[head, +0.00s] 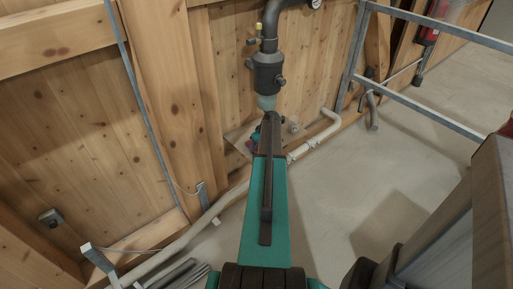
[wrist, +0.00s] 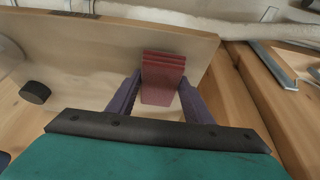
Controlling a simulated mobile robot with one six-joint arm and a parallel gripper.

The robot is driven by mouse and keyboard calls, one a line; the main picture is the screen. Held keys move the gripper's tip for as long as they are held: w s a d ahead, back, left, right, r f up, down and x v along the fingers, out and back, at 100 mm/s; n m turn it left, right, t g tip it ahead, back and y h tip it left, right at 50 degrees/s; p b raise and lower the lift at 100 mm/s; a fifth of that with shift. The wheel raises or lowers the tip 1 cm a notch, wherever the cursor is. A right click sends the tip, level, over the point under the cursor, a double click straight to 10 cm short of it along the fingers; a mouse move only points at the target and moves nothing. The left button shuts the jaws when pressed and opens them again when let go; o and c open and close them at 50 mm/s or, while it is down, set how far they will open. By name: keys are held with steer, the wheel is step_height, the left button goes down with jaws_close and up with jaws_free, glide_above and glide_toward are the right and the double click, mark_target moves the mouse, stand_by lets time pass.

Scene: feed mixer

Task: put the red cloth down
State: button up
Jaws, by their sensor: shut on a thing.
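The red cloth (wrist: 163,70) is a small folded stack in the wrist view, with its layers showing at the top edge. My gripper (wrist: 160,84) is shut on it, one purple finger at each side. The cloth is over a pale wooden board (wrist: 75,45); I cannot tell whether it touches the board. In the head view my teal arm hides most of the gripper, and only a small reddish bit of the cloth (head: 252,144) shows beside the arm's far end.
A dark round cap (wrist: 35,92) lies on the board's left part. A grey pipe with a valve (head: 267,72) hangs just beyond my arm's end. A white pipe (head: 318,138) runs along the wooden wall. Metal rails (head: 430,105) stand at right; the concrete floor (head: 400,165) there is mostly clear.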

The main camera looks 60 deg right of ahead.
steer(key=shift+f, duration=0.3)
steer(key=o, duration=1.1)
steer(key=shift+r, duration=0.15)
steer(key=v, duration=1.3)
steer(key=shift+s+a+r, duration=0.15)
steer(key=shift+r, duration=0.15)
